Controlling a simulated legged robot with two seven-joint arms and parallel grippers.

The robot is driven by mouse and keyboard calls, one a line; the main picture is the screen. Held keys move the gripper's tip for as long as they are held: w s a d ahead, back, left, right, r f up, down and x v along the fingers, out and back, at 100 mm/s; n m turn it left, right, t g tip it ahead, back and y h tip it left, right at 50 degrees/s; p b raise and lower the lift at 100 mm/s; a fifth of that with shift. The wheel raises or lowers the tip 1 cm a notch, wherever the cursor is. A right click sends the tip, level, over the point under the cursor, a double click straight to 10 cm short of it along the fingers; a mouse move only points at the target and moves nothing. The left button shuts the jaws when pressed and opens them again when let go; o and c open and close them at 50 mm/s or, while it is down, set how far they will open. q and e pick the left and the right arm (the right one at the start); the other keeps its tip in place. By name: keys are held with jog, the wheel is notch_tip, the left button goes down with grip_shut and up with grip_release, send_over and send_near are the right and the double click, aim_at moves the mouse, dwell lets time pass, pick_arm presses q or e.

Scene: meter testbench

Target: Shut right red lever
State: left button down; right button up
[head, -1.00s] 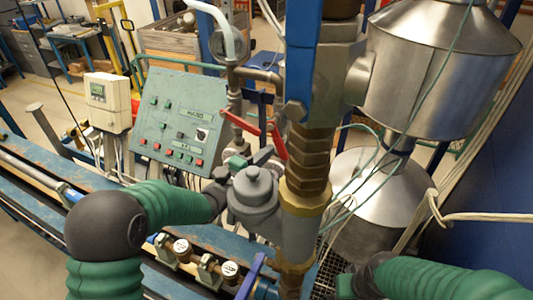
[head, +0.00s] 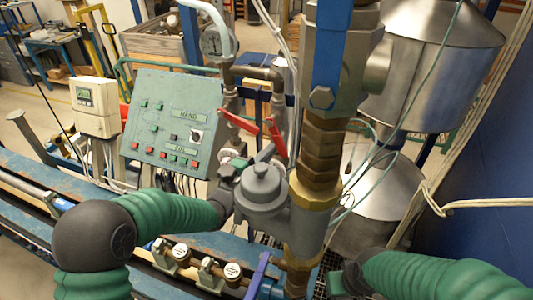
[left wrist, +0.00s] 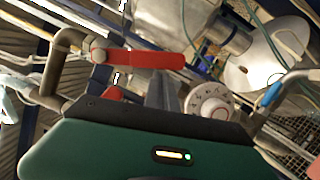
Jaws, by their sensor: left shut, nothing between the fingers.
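Two red levers sit on pipes behind the grey valve body in the head view. The right red lever (head: 277,136) slants steeply downward; the left red lever (head: 238,122) lies slanted toward it. My left gripper (head: 265,153) is shut and empty, just below and left of the right lever's lower end. Contact cannot be told. In the left wrist view a red lever (left wrist: 145,58) lies across just beyond the shut fingertips (left wrist: 164,82), with another red piece partly hidden behind the gripper. My right gripper (head: 345,281) is low at the right, its fingers unclear.
A grey-brown valve column (head: 319,155) with a blue handle (head: 328,45) stands right of my left gripper. A green control panel (head: 172,121) is at the left. Metal tanks (head: 425,70) fill the right. A blue bench rail (head: 75,190) runs below.

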pick_arm(q)
jog(key=shift+s+n, duration=0.2)
jog(key=shift+n, duration=0.3)
dwell(0.6)
jog(key=shift+d, duration=0.1)
dwell(0.6)
